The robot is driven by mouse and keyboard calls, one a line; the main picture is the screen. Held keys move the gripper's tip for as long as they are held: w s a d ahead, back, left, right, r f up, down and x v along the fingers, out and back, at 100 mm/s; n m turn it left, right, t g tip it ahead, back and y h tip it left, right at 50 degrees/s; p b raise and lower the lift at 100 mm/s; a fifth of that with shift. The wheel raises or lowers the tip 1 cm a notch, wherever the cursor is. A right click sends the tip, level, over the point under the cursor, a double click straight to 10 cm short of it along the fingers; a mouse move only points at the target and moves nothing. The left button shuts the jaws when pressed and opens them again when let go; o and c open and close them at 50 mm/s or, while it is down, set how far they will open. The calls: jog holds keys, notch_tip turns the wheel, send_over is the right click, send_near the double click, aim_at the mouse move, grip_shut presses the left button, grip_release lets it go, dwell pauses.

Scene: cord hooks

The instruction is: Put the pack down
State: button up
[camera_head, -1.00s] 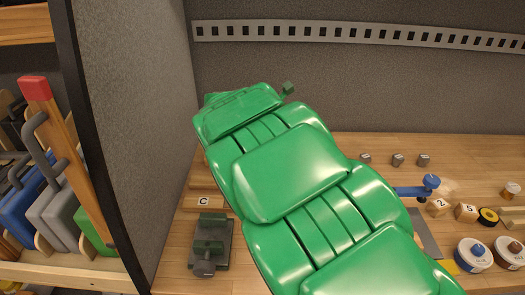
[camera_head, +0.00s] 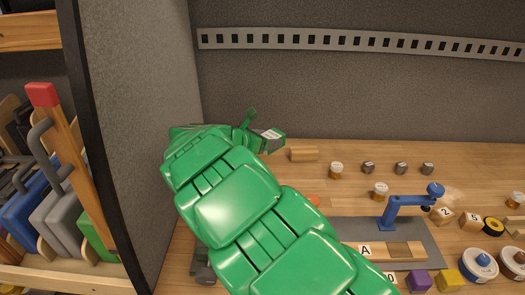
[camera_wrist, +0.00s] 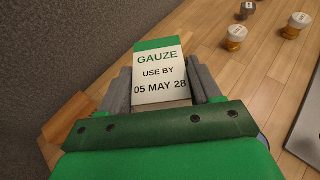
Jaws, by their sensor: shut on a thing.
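The pack (camera_wrist: 158,72) is a small box, green on top, with a white label reading "GAUZE USE BY 05 MAY 28". My gripper (camera_wrist: 160,88) is shut on it, with a grey finger on each side. In the head view the pack (camera_head: 272,134) shows as a small white and green piece at the end of my green arm, near the back left of the wooden bench. My gripper (camera_head: 262,138) is partly hidden there by my arm. The pack's underside is hidden, so I cannot tell whether it touches the bench.
A grey partition (camera_head: 135,130) rises at left, close to my arm. A wooden block (camera_head: 304,154), white-capped jars (camera_head: 336,170) and small grey blocks (camera_head: 400,168) stand along the back. A blue stand (camera_head: 405,203) and a board marked A (camera_head: 400,250) are at right.

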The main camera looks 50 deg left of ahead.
jog(key=w+a+f, duration=0.1)
jog(key=a+f, duration=0.1)
jog(key=w+a+f, duration=0.1)
jog(key=a+f, duration=0.1)
jog(key=w+a+f, duration=0.2)
jog(key=shift+w, duration=0.1)
jog(key=shift+w+a+f, duration=0.25)
jog(key=shift+a+f, duration=0.15)
jog(key=shift+f, duration=0.05)
jog(key=shift+f, duration=0.1)
jog(key=shift+w+a+f, duration=0.1)
jog(key=shift+f, duration=0.05)
jog(key=shift+a+f, duration=0.1)
jog(key=shift+f, duration=1.55)
jog(key=shift+f, duration=0.15)
jog(key=o, duration=1.3)
jog(key=shift+o, duration=0.2)
